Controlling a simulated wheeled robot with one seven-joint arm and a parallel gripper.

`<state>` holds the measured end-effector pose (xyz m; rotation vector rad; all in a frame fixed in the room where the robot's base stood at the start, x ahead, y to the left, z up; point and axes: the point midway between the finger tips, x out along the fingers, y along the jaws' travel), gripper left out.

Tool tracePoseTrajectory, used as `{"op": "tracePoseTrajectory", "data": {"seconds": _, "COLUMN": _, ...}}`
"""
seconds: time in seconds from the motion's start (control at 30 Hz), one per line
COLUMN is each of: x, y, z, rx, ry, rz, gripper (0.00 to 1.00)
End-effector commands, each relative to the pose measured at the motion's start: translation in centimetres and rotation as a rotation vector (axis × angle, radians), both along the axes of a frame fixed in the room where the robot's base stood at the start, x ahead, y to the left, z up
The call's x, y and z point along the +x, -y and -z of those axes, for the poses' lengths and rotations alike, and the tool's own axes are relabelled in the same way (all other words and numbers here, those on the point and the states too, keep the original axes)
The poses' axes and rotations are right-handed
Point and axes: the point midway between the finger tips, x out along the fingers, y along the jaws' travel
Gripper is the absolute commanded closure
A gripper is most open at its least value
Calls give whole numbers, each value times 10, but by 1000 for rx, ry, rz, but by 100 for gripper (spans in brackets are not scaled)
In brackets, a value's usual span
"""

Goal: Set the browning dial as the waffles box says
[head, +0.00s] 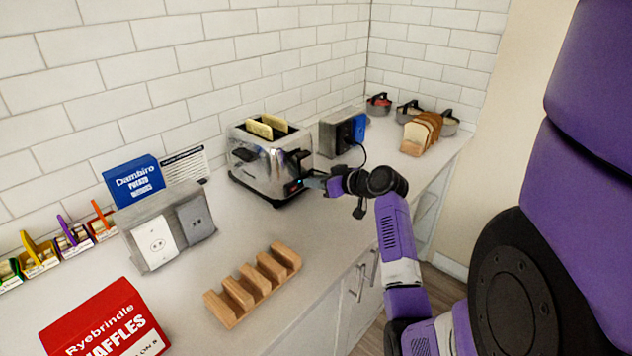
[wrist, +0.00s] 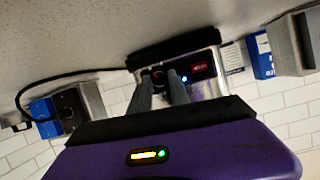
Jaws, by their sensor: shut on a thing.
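The waffles box (head: 106,322) is red with white lettering, "Ryebrindle WAFFLES", at the lower left of the head view. Its lower part is cut off, and I cannot read its setting for sure. The chrome toaster (head: 262,165) stands by the back wall with two pale slices in its slots. My gripper (head: 306,184) is at the toaster's front right. In the wrist view, which is upside down, my gripper (wrist: 160,86) is shut on the dark browning dial (wrist: 158,76), mostly hidden between the fingers. A blue light and a red display (wrist: 200,67) glow beside it.
A grey outlet block (head: 165,233) and a blue Dambiro box (head: 133,180) stand left of the toaster. A wooden rack (head: 253,286) lies in front. Another outlet block (head: 341,133) with a black cord stands right, before sliced bread (head: 420,134) and several lidded pots.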

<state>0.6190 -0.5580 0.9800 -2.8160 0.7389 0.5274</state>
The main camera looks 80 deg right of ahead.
Motion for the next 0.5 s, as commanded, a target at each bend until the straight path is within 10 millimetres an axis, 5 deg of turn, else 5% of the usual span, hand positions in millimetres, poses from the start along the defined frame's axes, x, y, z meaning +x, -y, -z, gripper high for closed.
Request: {"op": "tracePoseTrajectory", "data": {"seconds": 0.5, "x": -1, "y": 3, "z": 0, "rx": 291, "ry": 147, "rz": 0, "gripper": 100}}
